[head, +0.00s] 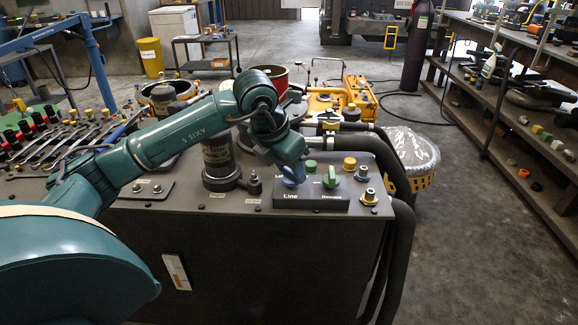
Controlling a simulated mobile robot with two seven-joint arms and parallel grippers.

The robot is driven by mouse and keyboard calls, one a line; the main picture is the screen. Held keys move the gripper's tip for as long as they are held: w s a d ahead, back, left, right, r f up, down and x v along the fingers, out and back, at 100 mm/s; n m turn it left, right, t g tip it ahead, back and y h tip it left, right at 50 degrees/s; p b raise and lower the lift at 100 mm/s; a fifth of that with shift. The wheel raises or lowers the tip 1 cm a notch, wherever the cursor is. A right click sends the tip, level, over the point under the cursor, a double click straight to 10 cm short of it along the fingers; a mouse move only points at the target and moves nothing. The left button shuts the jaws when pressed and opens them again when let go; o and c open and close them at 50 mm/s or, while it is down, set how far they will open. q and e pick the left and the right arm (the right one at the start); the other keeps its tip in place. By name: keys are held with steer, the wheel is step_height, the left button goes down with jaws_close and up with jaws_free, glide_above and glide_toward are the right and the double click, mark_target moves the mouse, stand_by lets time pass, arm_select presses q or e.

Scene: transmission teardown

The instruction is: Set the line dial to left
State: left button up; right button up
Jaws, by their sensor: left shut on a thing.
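The line dial (289,183) is a blue knob above the word "Line" on a small dark control box (310,203) on top of the cabinet. My left gripper (292,168) reaches down onto it from above and is shut on it. The fingers cover part of the knob, so its exact pointing direction cannot be told. A green dial (332,178) stands on the same box to the right, apart from my gripper. My right gripper does not show.
Yellow and green caps (349,164) and a metal fitting (369,196) stand close to the box. A dark cylinder (219,165) rises to its left. Thick black hoses (401,250) run down the cabinet's right side. Open floor lies further right, before a shelf.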

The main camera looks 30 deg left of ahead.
arm_select(q)
steer(key=o, duration=1)
steer(key=shift+r, duration=0.1)
steer(key=v, duration=1.3)
steer(key=shift+s+p, duration=0.15)
steer(key=shift+p, duration=0.15)
